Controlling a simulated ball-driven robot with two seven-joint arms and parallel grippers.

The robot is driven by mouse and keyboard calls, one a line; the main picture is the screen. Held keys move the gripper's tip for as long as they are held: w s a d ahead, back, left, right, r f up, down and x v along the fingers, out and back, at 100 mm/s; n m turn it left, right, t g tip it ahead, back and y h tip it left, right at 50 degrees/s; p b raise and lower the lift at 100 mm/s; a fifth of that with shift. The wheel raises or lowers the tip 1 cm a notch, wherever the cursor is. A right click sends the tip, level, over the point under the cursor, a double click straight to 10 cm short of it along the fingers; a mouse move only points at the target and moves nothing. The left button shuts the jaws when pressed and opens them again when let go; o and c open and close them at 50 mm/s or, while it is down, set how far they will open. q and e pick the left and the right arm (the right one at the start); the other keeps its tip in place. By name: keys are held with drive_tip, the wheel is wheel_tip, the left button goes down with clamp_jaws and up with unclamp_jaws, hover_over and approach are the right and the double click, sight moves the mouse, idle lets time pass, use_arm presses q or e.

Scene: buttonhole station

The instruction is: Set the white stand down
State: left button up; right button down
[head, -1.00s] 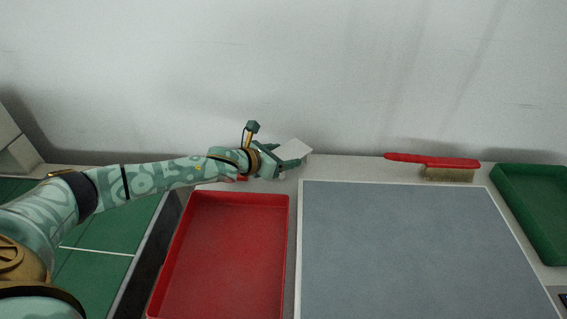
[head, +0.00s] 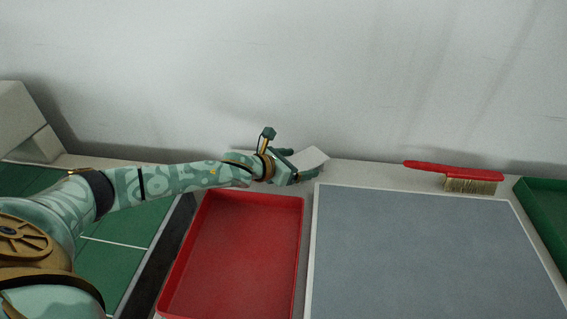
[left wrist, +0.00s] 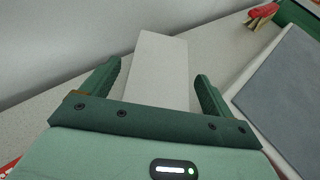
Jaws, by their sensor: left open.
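The white stand (head: 312,156) is a plain pale slab on the light bench top by the wall, behind the gap between the red tray and the grey mat. In the left wrist view the stand (left wrist: 160,62) lies straight ahead between the fingers. My left gripper (head: 301,163) is open, one finger on each side of the stand. In the left wrist view a gap shows between each finger and the stand. The stand's underside is hidden, so its contact with the bench cannot be seen. My right gripper is not in view.
A red tray (head: 301,240) lies in front of my left gripper. The grey mat (head: 420,250) to its right is bare. A red-handled brush (head: 455,172) lies behind the mat, and a green tray (head: 545,215) is at the right edge. The wall stands close behind.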

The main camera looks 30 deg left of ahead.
use_arm(q)
drive_tip(key=p+v, duration=0.3)
drive_tip(key=v, duration=0.8)
drive_tip(key=shift+s+r, duration=0.1)
drive_tip(key=shift+s, duration=0.05)
